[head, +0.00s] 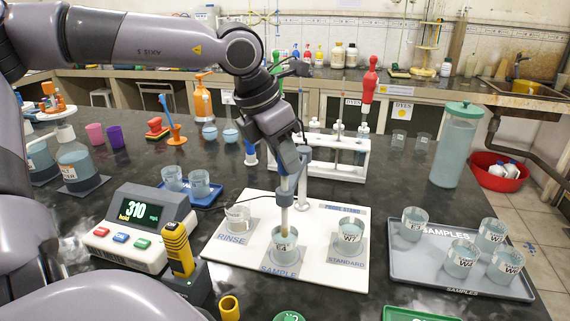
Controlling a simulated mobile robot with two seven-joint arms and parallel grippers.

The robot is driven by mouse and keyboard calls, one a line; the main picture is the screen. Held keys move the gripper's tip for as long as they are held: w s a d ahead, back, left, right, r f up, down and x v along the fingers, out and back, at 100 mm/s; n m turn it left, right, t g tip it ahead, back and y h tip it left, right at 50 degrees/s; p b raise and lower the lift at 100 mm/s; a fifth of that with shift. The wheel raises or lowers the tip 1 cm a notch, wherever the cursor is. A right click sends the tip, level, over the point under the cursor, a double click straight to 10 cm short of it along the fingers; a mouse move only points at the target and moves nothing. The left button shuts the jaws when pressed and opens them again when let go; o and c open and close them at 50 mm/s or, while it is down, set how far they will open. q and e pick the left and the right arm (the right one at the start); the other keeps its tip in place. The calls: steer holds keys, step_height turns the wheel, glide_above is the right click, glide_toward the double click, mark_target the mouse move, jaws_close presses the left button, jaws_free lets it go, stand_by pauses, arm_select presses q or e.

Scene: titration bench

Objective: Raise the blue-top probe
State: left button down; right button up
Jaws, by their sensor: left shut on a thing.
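The blue-top probe (284,196) is a pale upright rod with a blue collar. It stands over the white board, and its tan tip is inside the rim of beaker E4 (284,254) on the SAMPLE spot. My left gripper (290,168) is shut on the upper part of the probe, partly hiding its blue top. How deep the tip sits in the liquid is hard to tell. My right gripper is not in view.
The white board (240,262) also holds a RINSE beaker (238,218) and a STANDARD beaker W7 (349,236). A meter (140,228) reading 310 stands left. A grey tray (410,276) with several beakers is right. A white rack (338,172) stands behind.

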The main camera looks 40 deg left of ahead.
arm_select(q)
step_height(320, 180, up, 4)
steer(key=shift+r+p, duration=0.1)
steer(key=shift+p, duration=0.4)
steer(key=shift+w+r, duration=0.1)
steer(key=c, duration=1.1)
jaws_free()
steer(key=shift+o, duration=1)
steer(key=v, duration=0.7)
